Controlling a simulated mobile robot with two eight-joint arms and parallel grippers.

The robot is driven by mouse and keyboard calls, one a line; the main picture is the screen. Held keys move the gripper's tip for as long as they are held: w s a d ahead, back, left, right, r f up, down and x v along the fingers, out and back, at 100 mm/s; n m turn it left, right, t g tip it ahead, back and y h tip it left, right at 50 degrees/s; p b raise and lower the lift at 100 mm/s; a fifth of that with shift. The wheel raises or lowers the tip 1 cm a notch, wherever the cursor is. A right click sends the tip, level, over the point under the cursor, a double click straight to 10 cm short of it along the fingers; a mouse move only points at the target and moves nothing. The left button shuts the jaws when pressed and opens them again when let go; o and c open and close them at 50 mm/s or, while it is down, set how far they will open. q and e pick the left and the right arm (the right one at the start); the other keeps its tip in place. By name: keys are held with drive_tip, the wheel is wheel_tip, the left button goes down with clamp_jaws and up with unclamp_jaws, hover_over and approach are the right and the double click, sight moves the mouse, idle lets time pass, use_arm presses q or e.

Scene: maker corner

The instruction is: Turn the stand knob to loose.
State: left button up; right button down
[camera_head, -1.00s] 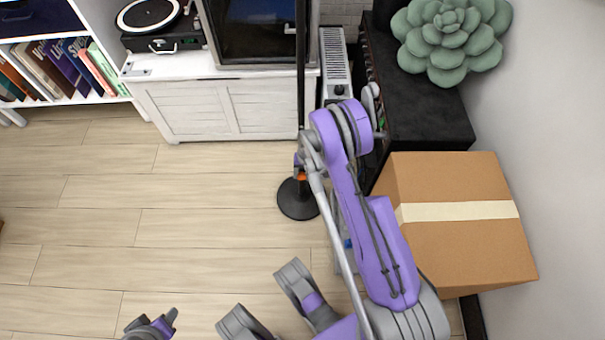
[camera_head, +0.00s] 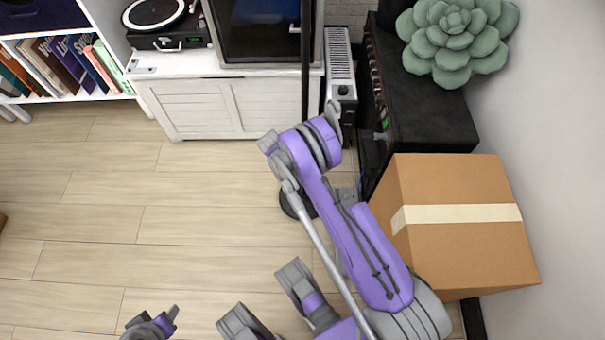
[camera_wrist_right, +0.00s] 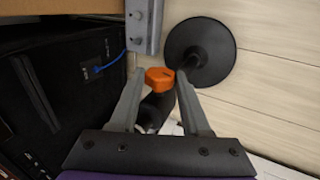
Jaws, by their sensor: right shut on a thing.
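The stand is a thin black pole (camera_head: 305,75) on a round black base (camera_head: 288,206), in front of the white cabinet. The right wrist view shows its base (camera_wrist_right: 221,52) and an orange knob (camera_wrist_right: 159,76) on its dark collar. My right gripper (camera_wrist_right: 161,75) has its fingers on both sides of the knob and is shut on it. In the head view my right arm hides the knob and the gripper. The knob's loose or tight marking cannot be read. My left gripper (camera_head: 157,321) shows only in part at the bottom edge, apart from the stand.
A cardboard box (camera_head: 465,245) and a black amplifier-like case (camera_head: 425,115) stand right of the stand. A white radiator (camera_head: 341,80) and a white cabinet (camera_head: 215,105) are behind it. The wooden floor (camera_head: 130,215) to the left is clear.

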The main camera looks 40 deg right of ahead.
idle(0.4)
drive_tip(key=shift+c, duration=1.8)
unclamp_jaws()
drive_tip(key=p+v, duration=0.2)
drive_tip(key=v, duration=0.8)
drive_tip(key=shift+w+a+r+p, duration=0.2)
drive_tip(key=shift+a+r+p, duration=0.05)
drive_tip(key=shift+r+p, duration=0.1)
